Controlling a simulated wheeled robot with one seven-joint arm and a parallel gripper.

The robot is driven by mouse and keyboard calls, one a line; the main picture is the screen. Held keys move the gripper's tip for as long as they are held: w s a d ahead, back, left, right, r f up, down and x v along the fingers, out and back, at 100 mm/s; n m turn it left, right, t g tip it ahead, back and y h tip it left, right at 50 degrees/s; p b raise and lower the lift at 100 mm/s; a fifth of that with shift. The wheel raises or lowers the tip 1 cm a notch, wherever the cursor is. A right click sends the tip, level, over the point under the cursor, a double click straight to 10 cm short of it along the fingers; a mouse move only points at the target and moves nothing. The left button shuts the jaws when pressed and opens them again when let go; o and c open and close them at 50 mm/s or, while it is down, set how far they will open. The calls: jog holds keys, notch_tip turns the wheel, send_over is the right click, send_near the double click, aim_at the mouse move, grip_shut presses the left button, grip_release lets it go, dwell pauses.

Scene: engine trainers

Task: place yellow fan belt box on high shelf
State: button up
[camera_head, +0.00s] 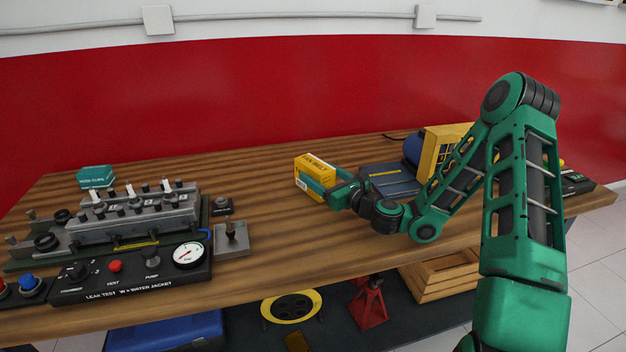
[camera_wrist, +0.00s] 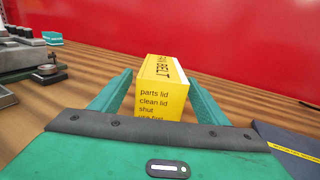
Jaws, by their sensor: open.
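The yellow fan belt box (camera_head: 317,166) stands upright on the wooden bench, near the middle of the head view. In the wrist view the box (camera_wrist: 162,98) shows its printed yellow end face and "BELT" on top. My gripper (camera_head: 312,184) is low over the bench at the box. Its green fingers (camera_wrist: 162,85) are open, one on each side of the box. A narrow gap shows beside the box, but I cannot tell whether a finger touches it. The lower part of the box is hidden by my gripper's palm. No high shelf is in view.
A leak test rig (camera_head: 130,270) with a cylinder head fills the bench's left side, a teal box (camera_head: 95,177) behind it. A dark blue flat item (camera_head: 390,180) and a yellow grille-fronted unit (camera_head: 440,145) stand to the right. A red wall (camera_head: 200,100) rises behind the bench.

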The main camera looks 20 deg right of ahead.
aim_at(314, 163)
jog(key=shift+x, duration=1.6)
jog(key=shift+d, duration=0.1)
jog(key=c, duration=1.4)
jog(key=shift+r, duration=0.85)
notch_tip(314, 163, up, 2)
jog(key=shift+r, duration=0.15)
jog(key=s+a+r, duration=0.6)
jog(key=a+r, duration=0.1)
jog(key=a, duration=0.3)
jog(key=w+d+f+m+h, duration=0.1)
jog(key=w+d+f+h, duration=0.1)
jog(key=d, duration=0.3)
jog(key=w+d+f+m+t+h, duration=0.1)
jog(key=w+d+f+m+h, duration=0.1)
jog(key=w+d+f, duration=0.1)
jog(key=w+d+f+m+h, duration=0.1)
jog(key=w+d+f+h, duration=0.1)
jog(key=d, duration=0.5)
jog(key=shift+w+d+f+h, duration=0.15)
jog(key=shift+w+f, duration=0.1)
jog(key=shift+f, duration=0.25)
jog(key=shift+w+f+h, duration=0.15)
jog(key=shift+w+f, duration=0.1)
jog(key=shift+f, duration=0.2)
jog(key=shift+w+d+f+m, duration=0.15)
jog(key=shift+d+m, duration=0.15)
jog(key=shift+d, duration=0.05)
